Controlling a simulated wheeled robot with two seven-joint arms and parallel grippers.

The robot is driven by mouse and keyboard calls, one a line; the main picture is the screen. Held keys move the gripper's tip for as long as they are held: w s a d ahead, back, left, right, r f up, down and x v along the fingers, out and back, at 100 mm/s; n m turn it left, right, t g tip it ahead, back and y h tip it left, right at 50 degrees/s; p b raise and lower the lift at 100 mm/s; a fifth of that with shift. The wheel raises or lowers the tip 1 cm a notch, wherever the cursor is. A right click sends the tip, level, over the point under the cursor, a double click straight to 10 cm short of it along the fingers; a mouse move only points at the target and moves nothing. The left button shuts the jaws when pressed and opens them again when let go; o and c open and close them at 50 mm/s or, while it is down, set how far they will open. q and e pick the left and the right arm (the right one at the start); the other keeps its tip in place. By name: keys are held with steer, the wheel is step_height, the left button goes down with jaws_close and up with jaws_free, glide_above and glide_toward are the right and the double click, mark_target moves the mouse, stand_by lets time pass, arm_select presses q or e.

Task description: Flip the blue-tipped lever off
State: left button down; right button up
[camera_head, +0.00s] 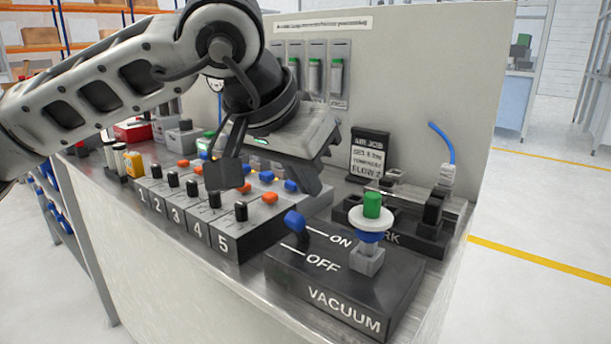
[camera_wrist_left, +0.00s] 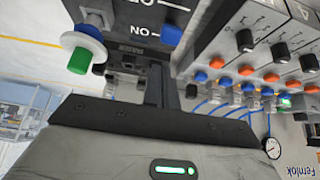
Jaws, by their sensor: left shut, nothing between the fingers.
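The blue-tipped lever (camera_head: 294,221) stands on the black VACUUM box (camera_head: 345,290), its blue tip up beside the ON mark, with the OFF line nearer the front. It also shows in the left wrist view (camera_wrist_left: 172,36), next to the upside-down ON label. My left gripper (camera_head: 308,182) is shut and empty. It is above and behind the lever, apart from it. Its dark fingers show in the left wrist view (camera_wrist_left: 157,84), pointing toward the box. My right gripper is not in view.
A green-topped white knob (camera_head: 371,212) stands on the same box. The numbered switch block (camera_head: 225,238) with black, orange and blue parts is close on the left. Behind are an AIR JOB sign (camera_head: 368,155) and black fixture with a blue hose. A tall panel (camera_head: 430,80) closes the back.

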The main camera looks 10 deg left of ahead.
arm_select(q)
step_height(320, 180, up, 3)
steer(key=w+d+p, duration=0.1)
steer(key=w+p, duration=0.2)
steer(key=s+a+r, duration=0.2)
steer(key=s+r, duration=0.3)
steer(key=s, duration=0.1)
steer(key=shift+s+a+r, duration=0.2)
steer(key=shift+a+r, duration=0.15)
steer(key=shift+a, duration=0.05)
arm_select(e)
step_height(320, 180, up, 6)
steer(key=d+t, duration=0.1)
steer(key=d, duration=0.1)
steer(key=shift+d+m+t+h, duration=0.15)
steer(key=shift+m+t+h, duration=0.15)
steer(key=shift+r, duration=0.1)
